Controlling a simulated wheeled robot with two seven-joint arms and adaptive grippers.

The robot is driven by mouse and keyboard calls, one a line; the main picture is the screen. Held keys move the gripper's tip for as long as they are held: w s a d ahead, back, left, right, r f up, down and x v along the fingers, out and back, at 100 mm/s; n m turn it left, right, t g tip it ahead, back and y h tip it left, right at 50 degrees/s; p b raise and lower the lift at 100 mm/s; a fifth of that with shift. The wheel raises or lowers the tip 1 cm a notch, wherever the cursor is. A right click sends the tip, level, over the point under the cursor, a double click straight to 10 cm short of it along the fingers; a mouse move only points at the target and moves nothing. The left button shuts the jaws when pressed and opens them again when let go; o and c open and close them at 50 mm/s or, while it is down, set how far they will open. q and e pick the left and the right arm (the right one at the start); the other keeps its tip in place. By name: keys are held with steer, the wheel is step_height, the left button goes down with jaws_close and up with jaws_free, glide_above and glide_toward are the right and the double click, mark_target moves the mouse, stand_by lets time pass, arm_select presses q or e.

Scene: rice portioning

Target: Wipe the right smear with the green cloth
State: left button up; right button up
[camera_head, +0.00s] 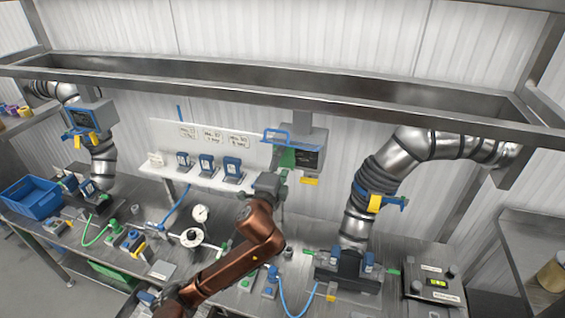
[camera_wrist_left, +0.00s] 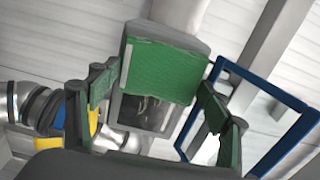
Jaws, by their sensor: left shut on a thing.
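My left gripper (camera_head: 279,178), on a copper-coloured arm, is raised at the grey box on the back wall. It is shut on the green cloth (camera_wrist_left: 157,70), which spans between its green-padded fingers (camera_wrist_left: 158,95). The cloth also shows in the head view (camera_head: 288,157), at the left of the box's dark window (camera_head: 311,159). In the wrist view the cloth covers the upper part of the dark window (camera_wrist_left: 140,114). Faint pale marks show on the window below the cloth; I cannot tell which smear they are. Whether the cloth touches the window is unclear. My right gripper is not in view.
A blue frame (camera_wrist_left: 283,150) juts out beside the box, close to the right finger; it also shows in the head view (camera_head: 289,134). A yellow tag (camera_head: 309,182) hangs below. Silver ducts (camera_head: 375,175) stand right. The bench (camera_head: 215,283) is crowded with fittings and hoses.

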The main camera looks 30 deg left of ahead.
mark_target(298, 156)
arm_select(q)
steer(key=shift+d, duration=0.1)
steer(key=shift+w+d+p, duration=0.25)
steer(key=shift+d+p, duration=0.15)
steer(key=shift+d, duration=0.6)
steer(key=shift+w+d, duration=0.25)
steer(key=shift+d, duration=0.75)
steer(key=shift+w+d+p, duration=0.25)
steer(key=shift+d+p, duration=0.15)
steer(key=shift+d, duration=0.55)
steer(key=shift+w+d+p, duration=0.25)
steer(key=shift+d+p, duration=0.1)
steer(key=shift+d, duration=0.55)
steer(key=shift+r+p, duration=0.1)
steer(key=shift+p, duration=0.25)
steer(key=shift+s+a+p, duration=0.3)
steer(key=shift+a, duration=0.7)
steer(key=shift+s+a+p, duration=0.25)
steer(key=shift+a, duration=0.75)
steer(key=shift+s+a+p, duration=0.2)
steer(key=shift+a+p, duration=0.05)
steer(key=shift+a, duration=0.75)
steer(key=shift+s+a+p, duration=0.2)
steer(key=shift+a+p, duration=0.05)
steer(key=shift+a, duration=0.75)
steer(key=shift+s, duration=0.1)
